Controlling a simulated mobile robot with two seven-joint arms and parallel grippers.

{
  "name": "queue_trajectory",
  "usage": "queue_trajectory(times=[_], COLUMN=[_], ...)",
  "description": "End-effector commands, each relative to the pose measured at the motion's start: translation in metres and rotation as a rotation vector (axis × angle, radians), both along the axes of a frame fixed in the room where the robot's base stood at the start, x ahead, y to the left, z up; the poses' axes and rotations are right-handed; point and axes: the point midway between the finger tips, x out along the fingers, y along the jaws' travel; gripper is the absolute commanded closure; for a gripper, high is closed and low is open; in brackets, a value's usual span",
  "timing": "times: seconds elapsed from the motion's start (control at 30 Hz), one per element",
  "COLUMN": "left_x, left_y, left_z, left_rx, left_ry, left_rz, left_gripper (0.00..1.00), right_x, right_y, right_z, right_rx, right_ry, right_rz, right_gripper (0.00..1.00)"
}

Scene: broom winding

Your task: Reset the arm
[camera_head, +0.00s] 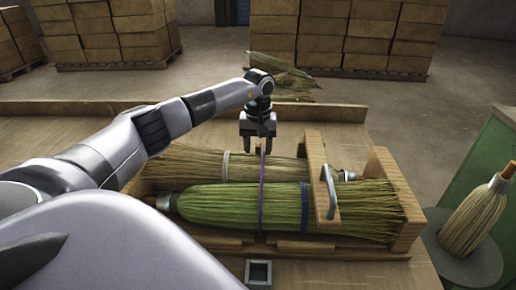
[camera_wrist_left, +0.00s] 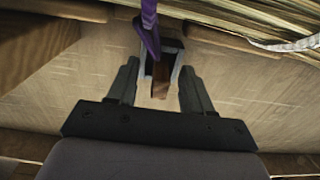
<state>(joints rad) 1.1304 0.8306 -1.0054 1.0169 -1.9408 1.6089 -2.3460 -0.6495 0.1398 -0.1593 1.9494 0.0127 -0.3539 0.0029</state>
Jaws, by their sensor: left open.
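My left gripper (camera_head: 258,148) is open behind the wooden cradle (camera_head: 322,150), just past the far broom. In the left wrist view its two fingers (camera_wrist_left: 157,88) stand apart, with nothing gripped between them. A purple cord (camera_head: 262,190) runs across the green broom (camera_head: 235,207) in the cradle; its lower end (camera_wrist_left: 150,35) hangs ahead of the fingers, beside a small square metal holder (camera_wrist_left: 172,60). A straw-coloured broom (camera_head: 200,165) with a white band lies behind the green one. My right gripper is in neither view.
A grey metal handle (camera_head: 330,190) stands on the cradle's wooden crosspiece. A square metal holder (camera_head: 259,272) sits at the front. At right, another broom (camera_head: 472,222) stands in a round grey base (camera_head: 485,262). Loose straw (camera_head: 280,70) and stacked boxes (camera_head: 392,35) are behind.

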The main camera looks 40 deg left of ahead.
Motion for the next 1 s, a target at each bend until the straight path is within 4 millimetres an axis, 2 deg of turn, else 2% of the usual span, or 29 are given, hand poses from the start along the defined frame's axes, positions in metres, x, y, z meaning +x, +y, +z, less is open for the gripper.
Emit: queue_trajectory(times=[0.17, 0.4, 0.53, 0.7, 1.0], left_x=[0.001, 0.001, 0.001, 0.000, 0.004], left_y=[0.000, 0.000, 0.000, 0.000, 0.001], left_z=[0.012, 0.051, 0.066, 0.072, 0.069], left_rx=[0.000, 0.002, 0.000, 0.000, -0.045], left_ry=[-0.004, -0.004, -0.001, 0.000, -0.056], left_rz=[0.000, 0.000, 0.000, 0.000, 0.033], left_gripper=[0.50, 0.50, 0.50, 0.50, 0.50], right_x=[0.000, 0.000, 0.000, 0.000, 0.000], right_y=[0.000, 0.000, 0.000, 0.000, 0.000], right_z=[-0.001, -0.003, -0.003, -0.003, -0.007], right_rx=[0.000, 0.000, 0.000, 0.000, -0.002], right_ry=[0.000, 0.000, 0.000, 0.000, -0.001], right_rz=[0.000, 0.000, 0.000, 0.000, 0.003], right_gripper=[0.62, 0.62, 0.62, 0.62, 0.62])
